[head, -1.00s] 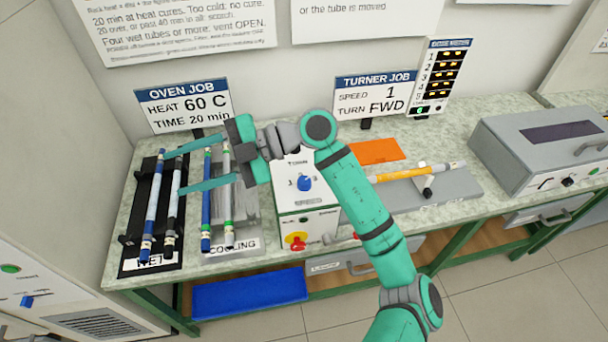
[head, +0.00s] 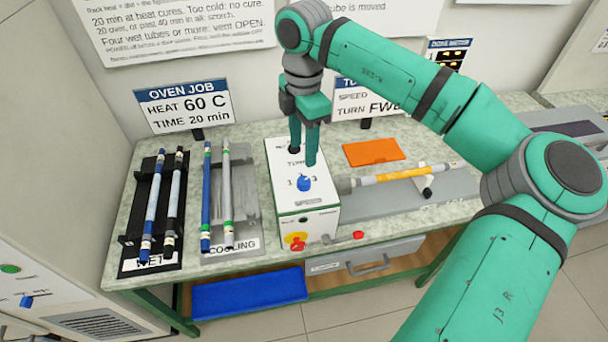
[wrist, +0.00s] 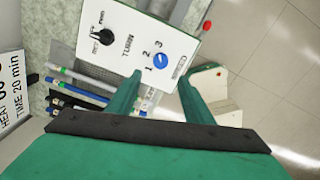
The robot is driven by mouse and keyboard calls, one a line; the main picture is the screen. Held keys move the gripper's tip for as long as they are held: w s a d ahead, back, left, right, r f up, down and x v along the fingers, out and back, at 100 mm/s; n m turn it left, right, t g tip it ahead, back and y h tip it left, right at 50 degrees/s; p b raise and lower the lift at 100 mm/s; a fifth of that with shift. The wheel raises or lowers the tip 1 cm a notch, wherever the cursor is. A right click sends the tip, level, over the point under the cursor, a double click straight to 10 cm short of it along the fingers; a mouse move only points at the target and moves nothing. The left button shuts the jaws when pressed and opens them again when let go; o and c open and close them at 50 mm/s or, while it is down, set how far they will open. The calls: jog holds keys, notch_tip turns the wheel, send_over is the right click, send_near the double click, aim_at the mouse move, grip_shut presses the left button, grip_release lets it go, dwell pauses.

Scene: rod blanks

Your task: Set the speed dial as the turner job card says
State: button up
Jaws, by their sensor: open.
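The speed dial (head: 303,183) is a blue knob on top of the white turner box (head: 318,198), with marks 1, 2 and 3 around it. It also shows in the wrist view (wrist: 161,61); I cannot tell which mark it points to. The black turn knob (wrist: 102,34) sits beside it. My gripper (head: 303,157) points down over the box, open and empty, just behind the blue dial in the head view. In the wrist view the dial shows between and beyond the fingers. The turner job card (head: 366,104) is partly covered by my arm; its speed number is hidden.
The turner's yellow-orange rod (head: 405,173) lies right of the box, near an orange sheet (head: 374,151). Left are the cooling rack (head: 240,205) and wet rack (head: 133,222) with rods. A red button (head: 358,235) and red-yellow switch (head: 296,240) sit at the front.

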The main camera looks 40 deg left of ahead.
aim_at(304, 180)
notch_tip(304, 180, down, 11)
jog(key=shift+w+d+r, duration=0.1)
jog(key=shift+r, duration=0.05)
dwell(0.4)
jog(key=c, duration=1)
